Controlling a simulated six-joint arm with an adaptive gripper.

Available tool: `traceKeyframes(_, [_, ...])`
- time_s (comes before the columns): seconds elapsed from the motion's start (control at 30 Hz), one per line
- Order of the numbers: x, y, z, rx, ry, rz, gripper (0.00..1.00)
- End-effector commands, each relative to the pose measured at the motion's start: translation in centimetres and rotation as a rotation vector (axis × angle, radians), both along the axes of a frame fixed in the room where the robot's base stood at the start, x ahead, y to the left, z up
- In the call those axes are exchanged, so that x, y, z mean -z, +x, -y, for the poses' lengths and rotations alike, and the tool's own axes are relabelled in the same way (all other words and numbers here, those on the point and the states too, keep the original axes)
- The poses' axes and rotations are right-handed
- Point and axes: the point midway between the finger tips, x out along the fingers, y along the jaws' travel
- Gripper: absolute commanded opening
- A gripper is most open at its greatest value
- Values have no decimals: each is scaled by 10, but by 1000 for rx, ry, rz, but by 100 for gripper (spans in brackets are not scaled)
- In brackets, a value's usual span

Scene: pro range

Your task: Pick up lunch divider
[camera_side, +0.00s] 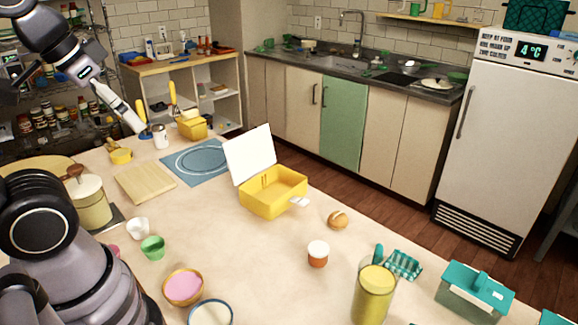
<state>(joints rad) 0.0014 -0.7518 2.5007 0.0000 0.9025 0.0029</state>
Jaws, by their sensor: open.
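A yellow lunch box (258,205) stands open near the middle of the table, its white lid (249,154) raised at the back left. A low yellow partition (266,181) shows inside it; I cannot tell whether it is a separate divider. A teal slotted piece (403,264) lies on the right part of the table, behind a yellow jar.
A yellow jar (373,296), an orange cup with a white top (318,254) and a bun (338,219) stand right of centre. A teal box (474,292) is at the right. Bowls (183,287) stand in front. A blue mat (199,163) and a wooden board (145,183) lie left.

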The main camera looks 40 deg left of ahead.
Motion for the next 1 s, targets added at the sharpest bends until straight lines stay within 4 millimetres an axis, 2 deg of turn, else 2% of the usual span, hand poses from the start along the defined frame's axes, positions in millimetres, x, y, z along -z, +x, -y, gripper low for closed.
traceKeyframes(0.23, [-1, 3, 0, -2, 0, -1, 85])
traceKeyframes(0.37, [-8, 25, -3, 5, 2, -16, 85])
traceKeyframes(0.47, [-16, 64, -12, 19, 3, -37, 85])
traceKeyframes(0.53, [-19, 99, -23, 31, 3, -50, 85])
traceKeyframes(0.67, [-11, 166, -56, 52, 4, -65, 85])
traceKeyframes(0.8, [18, 232, -106, 66, 5, -78, 85])
traceKeyframes(0.87, [37, 256, -131, 70, 6, -82, 85])
traceKeyframes(1.0, [94, 302, -197, 75, 10, -88, 85])
